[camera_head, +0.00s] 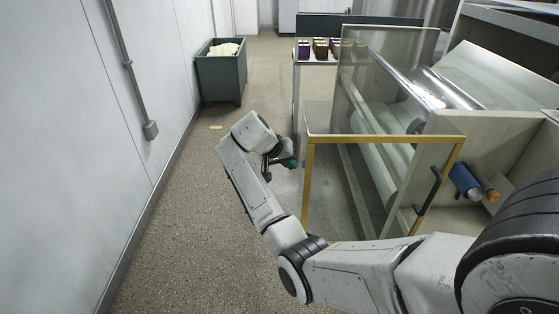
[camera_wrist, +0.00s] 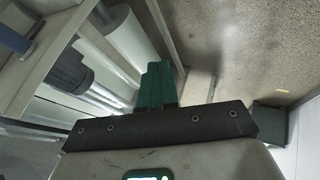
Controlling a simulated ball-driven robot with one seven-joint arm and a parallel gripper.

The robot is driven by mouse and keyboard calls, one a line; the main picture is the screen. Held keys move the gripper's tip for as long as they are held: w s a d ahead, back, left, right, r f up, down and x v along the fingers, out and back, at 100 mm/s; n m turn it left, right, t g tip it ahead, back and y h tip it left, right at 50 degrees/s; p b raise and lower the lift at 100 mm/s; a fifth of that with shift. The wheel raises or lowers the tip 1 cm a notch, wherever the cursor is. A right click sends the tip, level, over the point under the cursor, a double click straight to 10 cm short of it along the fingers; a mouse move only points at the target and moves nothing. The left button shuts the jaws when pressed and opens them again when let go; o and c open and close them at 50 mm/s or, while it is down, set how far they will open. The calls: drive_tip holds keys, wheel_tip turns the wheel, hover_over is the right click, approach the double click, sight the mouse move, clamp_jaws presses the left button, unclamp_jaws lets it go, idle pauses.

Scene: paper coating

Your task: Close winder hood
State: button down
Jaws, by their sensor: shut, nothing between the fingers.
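The winder hood appears to be the clear panel with a yellow frame (camera_head: 385,139) at the front of the machine in the head view. It stands upright, swung out from the machine body, with a dark handle (camera_head: 427,190) on its right side. My gripper (camera_head: 289,163) is to the left of the yellow frame, apart from the handle. Its green fingers also show in the wrist view (camera_wrist: 157,82), closed together with nothing held. Whether the fingers touch the frame is hard to tell. My arm hides the frame's lower part.
A second clear panel (camera_head: 385,80) and long rollers (camera_head: 450,88) are behind. A blue roll (camera_head: 464,180) is at the right. A grey bin (camera_head: 220,78) with pale material stands by the left wall.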

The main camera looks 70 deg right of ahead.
drive_tip(key=shift+s, duration=0.25)
drive_tip(key=shift+s+d, duration=0.1)
drive_tip(key=s+d+p, duration=0.3)
drive_tip(key=s+d, duration=0.1)
drive_tip(key=s, duration=0.6)
drive_tip(key=s+d+p, duration=0.3)
drive_tip(key=s+d, duration=0.2)
drive_tip(key=s, duration=0.6)
drive_tip(key=s+d+p, duration=0.3)
drive_tip(key=s+d, duration=0.1)
drive_tip(key=s, duration=0.7)
drive_tip(key=shift+d, duration=0.15)
